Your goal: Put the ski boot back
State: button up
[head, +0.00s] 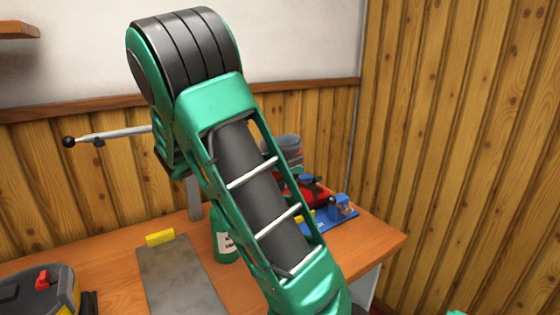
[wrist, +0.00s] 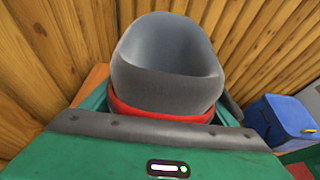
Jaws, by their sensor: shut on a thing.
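The ski boot shows in the wrist view as a grey, open-topped cuff (wrist: 168,70) above a red band. In the head view, the boot's grey cuff (head: 284,143) and part of its red shell (head: 318,191) show behind my arm, at the right part of the bench. My gripper (wrist: 150,126) is at the boot in the wrist view, shut on it. Its fingertips and the boot's lower part are hidden there. My arm hides the gripper in the head view. I cannot tell whether the boot touches the bench.
A blue fixture (head: 345,209) is beside the boot on the wooden bench (head: 120,257). A green labelled bottle (head: 224,240) is partly behind my arm. A grey plate (head: 182,278) with a yellow block (head: 160,238) lies left. A black-yellow case (head: 40,292) is front left. Wooden walls enclose the corner.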

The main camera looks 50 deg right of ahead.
jog(key=o, duration=2.1)
